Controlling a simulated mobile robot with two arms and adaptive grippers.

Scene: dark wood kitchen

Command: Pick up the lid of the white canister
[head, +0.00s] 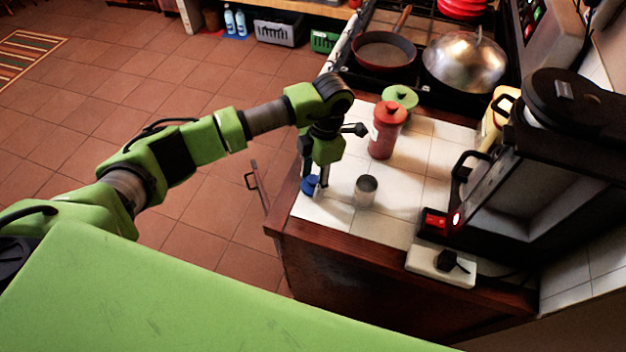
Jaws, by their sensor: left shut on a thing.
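My left gripper (318,186) points down over the near left part of the tiled counter. It is shut on a small blue lid-like piece (310,185), partly hidden by the fingers. I cannot tell for certain whether this is the white canister, or whether the blue piece touches the counter. My right gripper is not in view.
A red lidded canister (386,132) and a green one (401,97) stand farther back. A black appliance (500,205) and a white power strip (440,266) are at right. A pan (385,52) and a domed metal cover (465,62) sit on the stove.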

